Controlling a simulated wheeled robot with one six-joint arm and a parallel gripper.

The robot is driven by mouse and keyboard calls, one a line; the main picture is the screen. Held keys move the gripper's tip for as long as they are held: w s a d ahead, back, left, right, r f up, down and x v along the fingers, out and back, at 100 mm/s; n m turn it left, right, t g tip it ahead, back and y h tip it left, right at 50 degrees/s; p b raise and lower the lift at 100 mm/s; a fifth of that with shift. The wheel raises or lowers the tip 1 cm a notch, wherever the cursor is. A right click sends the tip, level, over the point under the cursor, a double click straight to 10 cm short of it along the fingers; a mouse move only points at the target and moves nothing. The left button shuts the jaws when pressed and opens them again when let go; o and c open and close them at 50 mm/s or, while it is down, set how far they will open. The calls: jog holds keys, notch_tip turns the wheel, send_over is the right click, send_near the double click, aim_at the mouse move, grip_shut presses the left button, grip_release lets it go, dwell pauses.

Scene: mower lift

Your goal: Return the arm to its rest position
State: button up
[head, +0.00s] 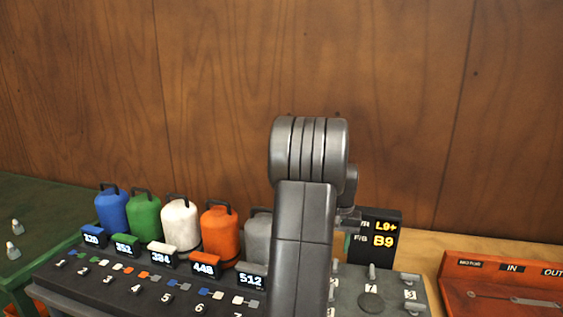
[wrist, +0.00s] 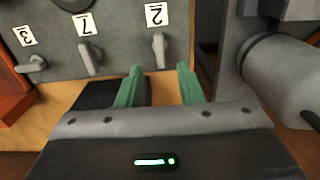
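My gripper (wrist: 160,80) shows in the wrist view as two green fingers standing apart, with nothing between them. Its fingertips are close to the lower edge of a grey panel (wrist: 115,50) with small levers and number labels; I cannot tell whether they touch it. In the head view my grey arm (head: 303,235) rises in the middle and bends over at a rounded joint. It hides most of my gripper and part of the panel there.
Blue, green, white, orange and grey canisters (head: 180,225) stand behind a dark console (head: 130,285) with number displays. A black display (head: 380,238) reads L9+ and B9. An orange panel (head: 505,285) is at right, a green surface (head: 30,225) at left. A wooden wall (head: 400,90) is behind.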

notch_tip(320, 180, down, 6)
jog(key=shift+f, duration=0.1)
dwell(0.4)
notch_tip(320, 180, up, 14)
notch_tip(320, 180, down, 13)
jog(key=shift+f, duration=0.1)
jog(key=shift+f+p, duration=0.35)
jog(key=n, duration=0.5)
jog(key=shift+r, duration=0.1)
jog(key=shift+n+p, duration=0.65)
jog(key=shift+n, duration=1.95)
